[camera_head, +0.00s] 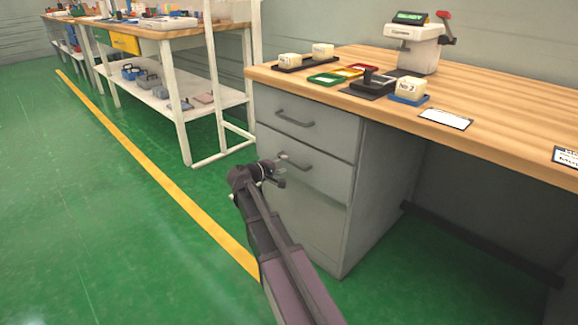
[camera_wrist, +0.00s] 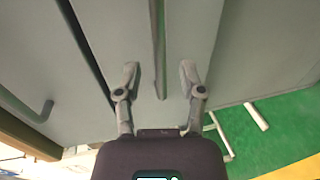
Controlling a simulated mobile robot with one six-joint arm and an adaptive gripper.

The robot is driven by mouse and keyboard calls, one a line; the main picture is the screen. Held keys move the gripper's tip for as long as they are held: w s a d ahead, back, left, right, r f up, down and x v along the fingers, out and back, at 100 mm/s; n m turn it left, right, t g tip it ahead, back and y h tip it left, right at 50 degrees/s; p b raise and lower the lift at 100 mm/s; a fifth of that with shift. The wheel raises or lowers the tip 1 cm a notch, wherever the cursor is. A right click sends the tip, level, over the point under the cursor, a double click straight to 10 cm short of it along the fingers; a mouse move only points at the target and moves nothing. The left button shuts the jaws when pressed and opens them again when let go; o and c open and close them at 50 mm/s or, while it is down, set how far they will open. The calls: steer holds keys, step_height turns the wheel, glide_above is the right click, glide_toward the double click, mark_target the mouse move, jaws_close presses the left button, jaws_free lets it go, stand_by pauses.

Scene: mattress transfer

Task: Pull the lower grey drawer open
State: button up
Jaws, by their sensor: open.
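The lower grey drawer (camera_head: 325,176) is in the grey cabinet under the wooden desk, below the upper drawer (camera_head: 325,130). Its front looks roughly flush with the cabinet. Its bar handle (camera_head: 300,163) is at the front, partly behind my gripper (camera_head: 276,174). In the wrist view, my gripper (camera_wrist: 159,76) is open, with one finger on each side of the lower drawer's handle (camera_wrist: 159,45). The handle runs between the fingertips, and I see a gap on both sides. I cannot tell how deep the fingers reach past it.
The upper drawer's handle (camera_head: 294,119) sits above; it also shows in the wrist view (camera_wrist: 28,107). The desk top (camera_head: 500,125) carries a scale (camera_head: 413,45), coloured trays and blocks. A white-legged workbench (camera_head: 175,40) stands behind left. Green floor left of the cabinet is clear.

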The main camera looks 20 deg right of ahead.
mark_target(288, 163)
steer(key=shift+x, duration=1.6)
jaws_close()
